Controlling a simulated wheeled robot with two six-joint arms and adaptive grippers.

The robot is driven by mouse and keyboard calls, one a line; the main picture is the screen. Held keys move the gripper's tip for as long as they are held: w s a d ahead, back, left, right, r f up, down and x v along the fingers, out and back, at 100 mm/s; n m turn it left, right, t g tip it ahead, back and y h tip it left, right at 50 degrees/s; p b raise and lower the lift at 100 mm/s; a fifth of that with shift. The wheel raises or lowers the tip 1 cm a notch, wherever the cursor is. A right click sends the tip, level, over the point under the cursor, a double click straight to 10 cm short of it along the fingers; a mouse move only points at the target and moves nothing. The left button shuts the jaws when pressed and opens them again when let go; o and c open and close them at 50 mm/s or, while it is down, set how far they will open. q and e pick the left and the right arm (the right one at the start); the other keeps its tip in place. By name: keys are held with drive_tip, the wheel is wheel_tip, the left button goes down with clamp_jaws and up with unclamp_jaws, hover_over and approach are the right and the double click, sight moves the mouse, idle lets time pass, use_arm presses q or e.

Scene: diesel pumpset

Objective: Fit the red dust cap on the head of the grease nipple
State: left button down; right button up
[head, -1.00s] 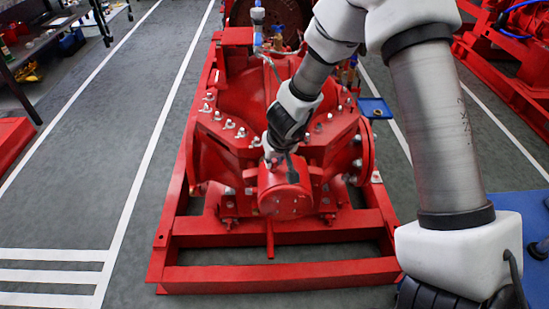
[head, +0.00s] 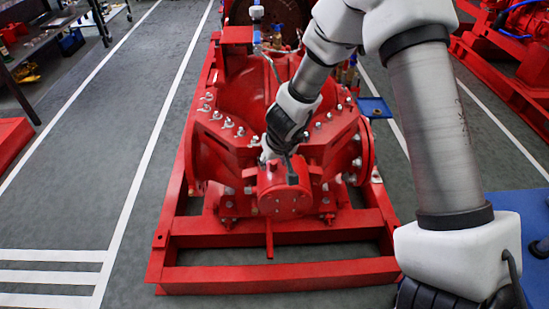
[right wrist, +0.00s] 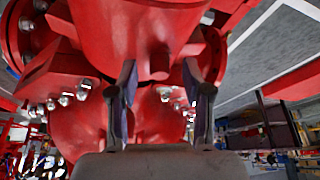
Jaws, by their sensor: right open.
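My right gripper (head: 280,167) reaches down over the red bearing housing (head: 283,200) at the near end of the red pump. In the right wrist view its two dark fingers (right wrist: 160,88) stand apart, open. A rounded red stub (right wrist: 159,66) shows beyond and between the fingertips; I cannot tell whether it is the dust cap or part of the housing. I see no clear contact with it. I cannot make out the grease nipple in either view; the gripper and wrist cover part of the housing top. My left gripper is not in view.
The red pump casing (head: 240,143) with several studs and nuts rises just behind the gripper. The red base frame (head: 280,277) surrounds it. A blue tray (head: 366,107) lies right of the pump. Grey floor (head: 90,190) is clear on the left.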

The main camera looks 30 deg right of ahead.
drive_tip(key=v, duration=1.2)
drive_tip(key=shift+s+f, duration=0.1)
